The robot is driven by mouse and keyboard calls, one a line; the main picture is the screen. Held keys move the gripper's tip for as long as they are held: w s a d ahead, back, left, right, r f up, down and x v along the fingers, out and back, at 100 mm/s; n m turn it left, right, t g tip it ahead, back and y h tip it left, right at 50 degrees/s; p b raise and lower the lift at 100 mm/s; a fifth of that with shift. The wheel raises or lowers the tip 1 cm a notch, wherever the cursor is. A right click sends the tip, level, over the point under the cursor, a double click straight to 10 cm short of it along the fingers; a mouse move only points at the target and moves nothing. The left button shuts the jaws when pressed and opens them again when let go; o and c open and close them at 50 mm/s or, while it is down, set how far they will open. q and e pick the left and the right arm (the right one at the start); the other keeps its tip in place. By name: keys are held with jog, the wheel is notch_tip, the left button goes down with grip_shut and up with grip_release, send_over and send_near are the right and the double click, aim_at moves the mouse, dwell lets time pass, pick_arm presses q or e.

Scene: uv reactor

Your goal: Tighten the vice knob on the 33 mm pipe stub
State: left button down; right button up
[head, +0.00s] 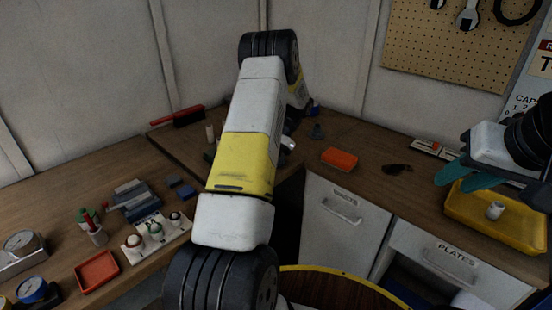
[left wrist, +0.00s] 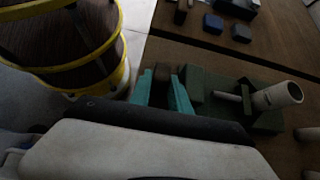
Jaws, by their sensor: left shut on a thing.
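The green vice (left wrist: 232,104) lies across the left wrist view on the wooden bench. A pale grey pipe stub (left wrist: 277,97) sits at its right end, tilted, with its open end facing up and right. My left gripper (left wrist: 160,80) has its teal fingers on either side of a dark brown knob (left wrist: 161,71) at the vice's left end and is shut on it. In the head view my left arm hides this gripper and most of the vice. My right gripper (head: 465,178) is at the right, its teal fingers apart and empty, above the yellow tray (head: 462,226).
A white pipe piece (head: 495,210) lies in the yellow tray. An orange bin (head: 340,159) stands on the back bench. A red tray (head: 97,271), a white holder with several fittings (head: 134,240) and gauges (head: 20,243) stand at left. A yellow-rimmed round surface (head: 345,281) is in front.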

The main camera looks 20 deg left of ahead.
pick_arm(q)
jog(key=shift+w+f+g, duration=0.1)
jog(key=shift+g, duration=0.4)
jog(key=c, duration=1.5)
grip_release()
